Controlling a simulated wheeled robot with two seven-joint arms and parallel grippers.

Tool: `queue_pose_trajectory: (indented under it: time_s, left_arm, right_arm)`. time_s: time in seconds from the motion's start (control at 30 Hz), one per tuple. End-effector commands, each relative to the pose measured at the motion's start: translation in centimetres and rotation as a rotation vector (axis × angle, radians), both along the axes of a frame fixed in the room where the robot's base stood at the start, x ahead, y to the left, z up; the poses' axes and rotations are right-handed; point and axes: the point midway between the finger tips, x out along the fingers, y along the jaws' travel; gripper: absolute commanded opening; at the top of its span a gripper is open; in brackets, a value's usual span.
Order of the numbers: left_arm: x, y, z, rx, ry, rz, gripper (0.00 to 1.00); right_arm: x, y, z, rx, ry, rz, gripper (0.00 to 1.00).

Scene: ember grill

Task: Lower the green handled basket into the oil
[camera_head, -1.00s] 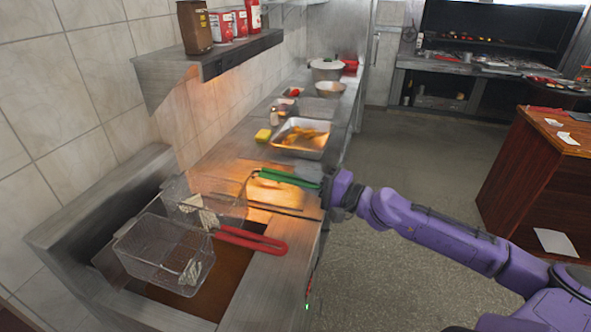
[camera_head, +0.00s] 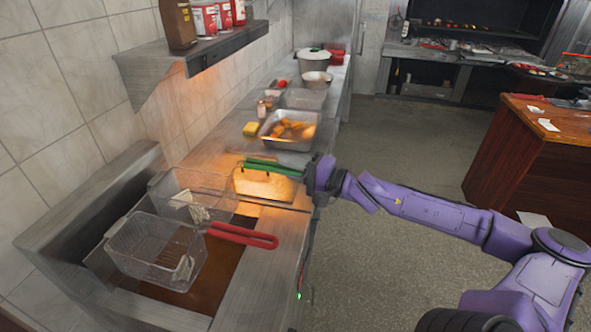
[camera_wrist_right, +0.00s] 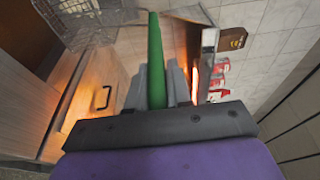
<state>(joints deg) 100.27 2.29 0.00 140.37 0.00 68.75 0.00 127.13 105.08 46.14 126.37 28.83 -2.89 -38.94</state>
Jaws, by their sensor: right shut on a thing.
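The green handled basket (camera_head: 192,187) is a wire mesh basket at the far side of the fryer, behind the red handled basket (camera_head: 150,245). Its green handle (camera_head: 262,166) points right over the counter. My right gripper (camera_head: 290,161) is shut on that handle. In the right wrist view, the fingers (camera_wrist_right: 157,88) clasp the green handle (camera_wrist_right: 154,40), and mesh (camera_wrist_right: 88,20) shows at the top left. The brown oil (camera_head: 222,285) fills the fryer below. I cannot tell how the basket's bottom stands to the oil. My left gripper is out of view.
The red handle (camera_head: 243,235) reaches over the fryer's right edge. A metal tray (camera_head: 270,133) of food, a yellow sponge (camera_head: 250,129) and pots stand farther along the counter. A shelf (camera_head: 210,53) with cans juts from the left wall.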

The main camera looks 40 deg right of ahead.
Motion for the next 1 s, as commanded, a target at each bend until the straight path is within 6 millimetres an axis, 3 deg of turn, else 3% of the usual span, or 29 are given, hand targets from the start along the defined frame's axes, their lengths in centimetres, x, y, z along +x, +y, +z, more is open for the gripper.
queue_pose_trajectory:
  time_s: [0.27,1.0]
  left_arm:
    - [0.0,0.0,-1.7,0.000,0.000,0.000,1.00]
    - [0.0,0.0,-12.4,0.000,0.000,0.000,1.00]
  right_arm:
    - [0.1,0.1,-1.6,-0.002,0.001,0.002,0.00]
    - [0.1,0.2,-12.9,-0.001,0.000,0.002,0.00]
